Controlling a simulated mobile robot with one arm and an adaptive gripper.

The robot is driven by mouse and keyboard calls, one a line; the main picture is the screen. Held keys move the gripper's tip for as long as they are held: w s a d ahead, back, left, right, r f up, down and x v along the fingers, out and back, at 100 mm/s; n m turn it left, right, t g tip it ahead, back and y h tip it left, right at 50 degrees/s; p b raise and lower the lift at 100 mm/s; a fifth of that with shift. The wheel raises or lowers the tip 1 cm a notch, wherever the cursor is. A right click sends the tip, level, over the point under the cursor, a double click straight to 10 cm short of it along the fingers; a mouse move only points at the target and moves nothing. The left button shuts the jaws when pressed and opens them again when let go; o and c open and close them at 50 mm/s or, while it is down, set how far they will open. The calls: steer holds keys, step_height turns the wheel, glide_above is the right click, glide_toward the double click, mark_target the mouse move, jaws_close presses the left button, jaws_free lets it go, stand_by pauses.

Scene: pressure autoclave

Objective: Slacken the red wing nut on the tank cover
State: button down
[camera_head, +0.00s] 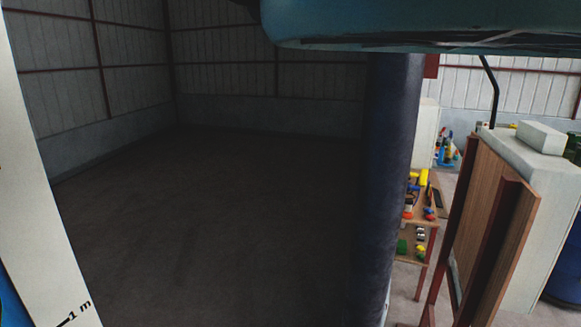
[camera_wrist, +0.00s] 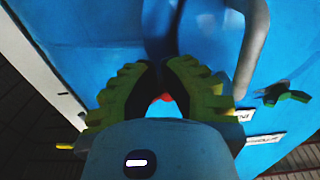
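In the wrist view, my gripper (camera_wrist: 165,72) has two ridged yellow-green and black fingers pointing at a blue surface (camera_wrist: 110,35), which looks like the tank. A small red piece (camera_wrist: 164,97), likely the red wing nut, shows in the narrow gap between the fingers. Most of it is hidden by them, so its shape and whether the fingers touch it cannot be told. A green wing nut (camera_wrist: 285,95) sits on the blue surface to the right, apart from my gripper. The head view does not show my gripper or the red wing nut.
A grey curved bar (camera_wrist: 252,40) stands close to the right finger in the wrist view. White labels (camera_wrist: 265,138) lie below the green nut. In the head view, a wooden panel (camera_head: 495,230) and a shelf with small coloured items (camera_head: 425,215) stand right; the middle floor is clear.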

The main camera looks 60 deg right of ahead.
steer(key=shift+f, duration=0.1)
steer(key=v, duration=0.6)
steer(key=shift+f+p, duration=0.3)
stand_by(0.4)
steer(key=c, duration=1.7)
jaws_free()
steer(key=shift+d, duration=0.1)
